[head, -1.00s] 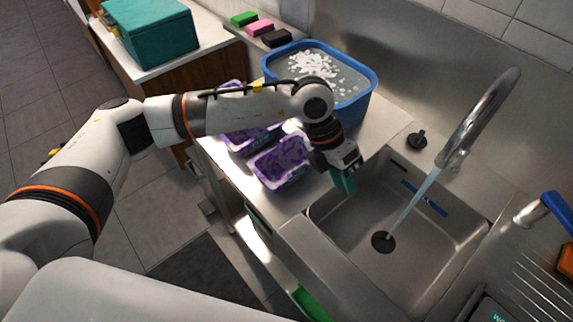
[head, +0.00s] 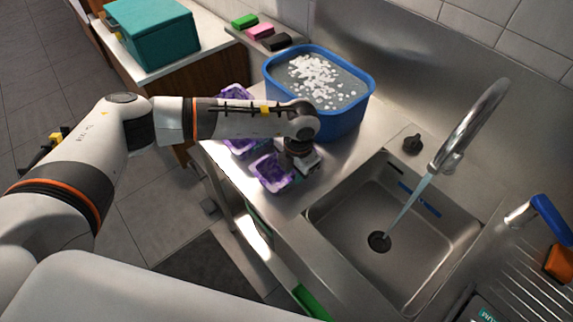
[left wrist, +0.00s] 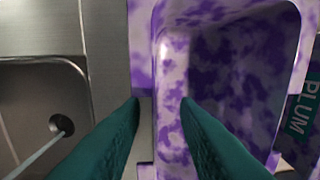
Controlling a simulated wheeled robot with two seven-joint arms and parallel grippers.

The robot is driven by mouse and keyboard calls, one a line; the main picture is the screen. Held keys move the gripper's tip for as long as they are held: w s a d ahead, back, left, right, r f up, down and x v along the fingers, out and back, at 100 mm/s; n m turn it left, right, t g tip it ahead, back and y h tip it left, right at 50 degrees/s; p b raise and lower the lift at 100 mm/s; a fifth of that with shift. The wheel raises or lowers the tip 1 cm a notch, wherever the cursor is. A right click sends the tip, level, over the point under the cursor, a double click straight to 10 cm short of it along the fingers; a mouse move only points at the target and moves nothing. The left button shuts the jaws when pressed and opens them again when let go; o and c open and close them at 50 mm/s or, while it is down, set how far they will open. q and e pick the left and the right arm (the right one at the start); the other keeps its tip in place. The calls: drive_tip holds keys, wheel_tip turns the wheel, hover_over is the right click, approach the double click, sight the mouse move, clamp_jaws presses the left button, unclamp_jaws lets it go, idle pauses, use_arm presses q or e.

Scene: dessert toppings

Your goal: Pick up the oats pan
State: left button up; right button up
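A purple-and-white mottled pan (head: 268,174) stands on the steel counter left of the sink, partly hidden by my left gripper (head: 301,164). In the left wrist view its wall and hollow inside (left wrist: 235,75) fill the upper right. My left gripper's green fingers (left wrist: 160,104) are apart, with the pan's near wall showing between their tips; I cannot tell whether they touch it. A second such pan (head: 241,147) shows behind my arm. A label reading PLUM (left wrist: 303,112) shows at the right edge of the wrist view; I see no oats label. My right gripper is out of view.
A blue tub (head: 345,122) of water with white bits stands just behind the gripper. The sink (head: 335,222) with a running tap (head: 470,125) lies to the right. A teal box (head: 152,38) and several coloured blocks (head: 260,31) are at the back.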

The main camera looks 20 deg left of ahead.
sight(293, 185)
use_arm(q)
drive_tip(key=shift+f+p, duration=0.4)
drive_tip(key=shift+f, duration=1.3)
clamp_jaws()
drive_tip(key=shift+r, duration=0.1)
